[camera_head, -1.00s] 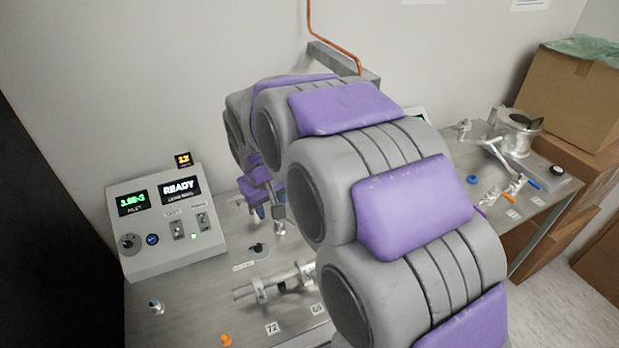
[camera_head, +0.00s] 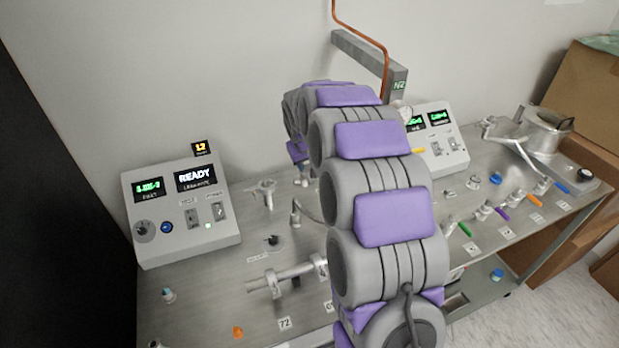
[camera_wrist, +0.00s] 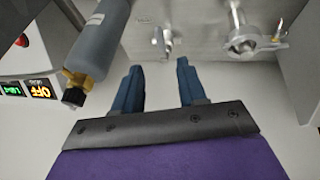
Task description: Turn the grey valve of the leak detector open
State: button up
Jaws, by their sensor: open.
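The leak detector console (camera_head: 185,213) stands at the left of the bench in the head view, its screen reading READY. A round grey dial (camera_head: 145,229) is on its front. On the bench before it is a small round grey fitting with a dark handle (camera_head: 274,241); I cannot tell which of these is the grey valve. My gripper is mostly hidden behind my arm in the head view. In the wrist view my gripper (camera_wrist: 160,84) is open, with nothing between its blue fingers. A small metal fitting (camera_wrist: 165,40) lies beyond the fingertips, apart from them.
In the wrist view a grey cylinder with a brass end (camera_wrist: 100,45) is close by the left finger, and a clamped flange (camera_wrist: 246,38) is at right. A metal pipe (camera_head: 284,278) lies on the bench front. A second console (camera_head: 437,140) stands behind my arm.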

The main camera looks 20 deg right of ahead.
aim_at(309, 178)
jog(key=b+x, duration=0.2)
jog(key=x, duration=0.8)
jog(key=shift+w+f, duration=0.15)
jog(key=shift+f, duration=0.05)
jog(key=shift+c, duration=0.2)
grip_shut()
